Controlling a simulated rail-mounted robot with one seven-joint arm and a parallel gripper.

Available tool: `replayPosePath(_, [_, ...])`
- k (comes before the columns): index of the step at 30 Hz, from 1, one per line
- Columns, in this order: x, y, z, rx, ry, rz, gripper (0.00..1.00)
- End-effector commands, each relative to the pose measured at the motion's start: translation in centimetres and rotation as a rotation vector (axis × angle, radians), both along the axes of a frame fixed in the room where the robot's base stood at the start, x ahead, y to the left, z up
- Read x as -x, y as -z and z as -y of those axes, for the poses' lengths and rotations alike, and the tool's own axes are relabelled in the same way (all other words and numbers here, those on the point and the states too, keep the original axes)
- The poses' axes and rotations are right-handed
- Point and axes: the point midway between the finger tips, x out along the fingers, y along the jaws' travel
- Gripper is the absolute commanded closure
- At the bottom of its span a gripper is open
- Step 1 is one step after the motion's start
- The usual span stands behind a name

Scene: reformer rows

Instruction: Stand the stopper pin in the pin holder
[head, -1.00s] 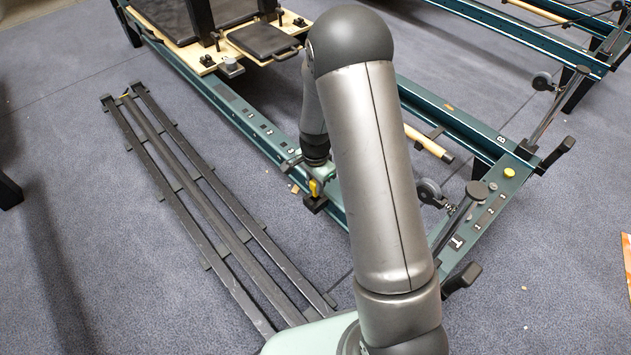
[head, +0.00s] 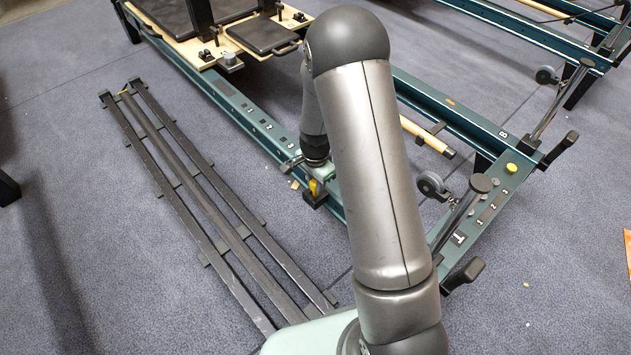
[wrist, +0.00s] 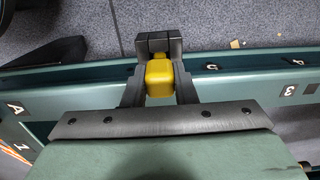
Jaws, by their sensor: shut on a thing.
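The stopper pin shows as a yellow head (wrist: 159,78) between the fingers of my gripper (wrist: 158,70) in the wrist view. My gripper is shut on it. In the head view the yellow head (head: 313,187) is small, beside the near long rail of the reformer. A black block (head: 314,199) shows just under it; I cannot tell whether it is my fingertips or the pin holder. A dark block (wrist: 158,42) also shows beyond the yellow head in the wrist view. The pin's shank is hidden. I cannot make out the pin holder for certain.
The green reformer rail (head: 262,125) with numbered holes runs beside my gripper. A black slatted rack (head: 200,205) lies on the carpet at left. The reformer's end beam (head: 485,215) carries levers and a yellow knob (head: 512,168). Open carpet lies left of the rail.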

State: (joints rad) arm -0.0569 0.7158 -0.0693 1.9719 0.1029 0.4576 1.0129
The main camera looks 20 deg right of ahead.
Motion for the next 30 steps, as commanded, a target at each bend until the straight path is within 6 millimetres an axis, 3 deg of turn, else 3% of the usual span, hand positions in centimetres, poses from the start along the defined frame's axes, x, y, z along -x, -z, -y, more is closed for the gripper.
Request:
replayPosePath(21, [0.0, 1.9, 0.0, 0.0, 0.0, 0.001, 0.97])
replayPosePath(22, [0.0, 1.8, 0.0, 0.0, -0.001, 0.001, 0.7])
replayPosePath(24, [0.0, 1.8, 0.0, 0.0, 0.0, 0.001, 0.5])
replayPosePath(30, [0.0, 1.8, 0.0, 0.0, 0.0, 0.001, 0.5])
